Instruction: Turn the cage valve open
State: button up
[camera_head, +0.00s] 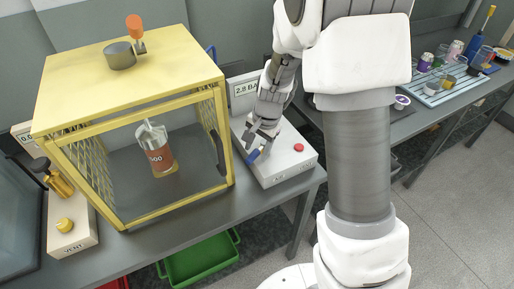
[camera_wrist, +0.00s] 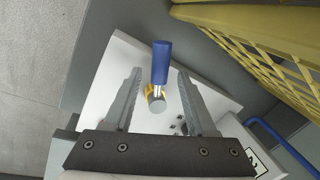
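A lever valve with a blue handle (camera_wrist: 161,62), a metal stem and a yellow collar (camera_wrist: 150,90) stands on a white box (camera_head: 283,163). Its blue handle also shows in the head view (camera_head: 253,157), below my gripper (camera_head: 260,142). In the wrist view my gripper (camera_wrist: 159,82) is open, with one finger on each side of the lever and a gap on both sides. Neither finger visibly touches it. The yellow cage (camera_head: 136,206) stands just left of the box, with a bottle with an orange label (camera_head: 159,158) inside.
The white box has a red button (camera_head: 299,147) and a partly hidden pressure display (camera_head: 246,88). An orange-handled part (camera_head: 135,28) stands on the cage top. A vent box with a yellow knob (camera_head: 65,224) is at left. A green crate (camera_head: 203,259) sits below the table.

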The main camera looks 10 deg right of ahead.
notch_tip(320, 180, up, 17)
jog(key=s+d+p, duration=0.2)
jog(key=shift+s+d+p, duration=0.2)
jog(key=shift+s+p, duration=0.05)
jog(key=shift+p, duration=0.05)
dwell(0.5)
jog(key=s+d+r+n+t, duration=0.1)
jog(key=s+r+n, duration=0.3)
jog(key=s, duration=0.6)
jog(key=s+d+r+n+t+h, duration=0.1)
jog(key=s+r+n+t, duration=0.2)
jog(key=s, duration=0.6)
jog(key=shift+s+r+n+h, duration=0.35)
jog(key=shift+r+n, duration=0.25)
jog(key=shift+n, duration=0.4)
